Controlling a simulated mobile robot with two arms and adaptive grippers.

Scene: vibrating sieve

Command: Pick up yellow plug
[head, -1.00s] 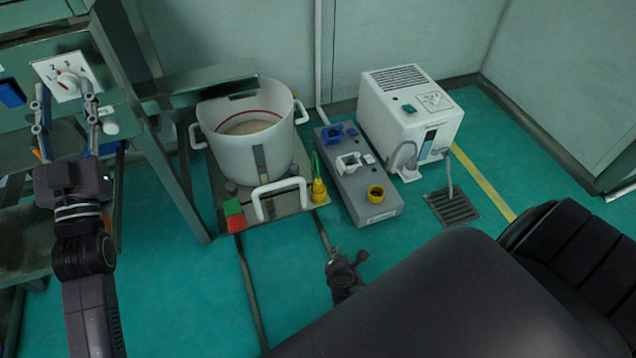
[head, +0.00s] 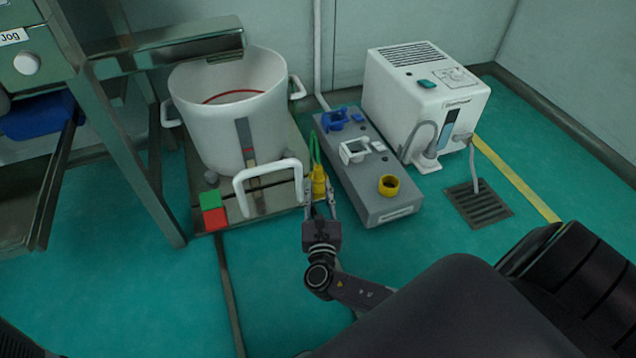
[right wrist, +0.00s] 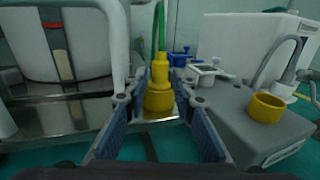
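The yellow plug (head: 319,181) stands upright at the right front edge of the sieve's metal base, with a green cable rising from its top. My right gripper (head: 319,206) is at the plug in the head view. In the right wrist view the gripper (right wrist: 158,108) is open, its two blue-padded fingers spread to either side of the plug (right wrist: 159,90). A gap shows between the plug and each pad. My left gripper is outside both current views.
A grey socket block (head: 372,205) with blue, white and yellow sockets stands just right of the plug. The sieve's white handle (head: 268,172) is close on the left. A white pot (head: 228,125), a white machine (head: 425,100) and a floor drain (head: 477,205) are nearby.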

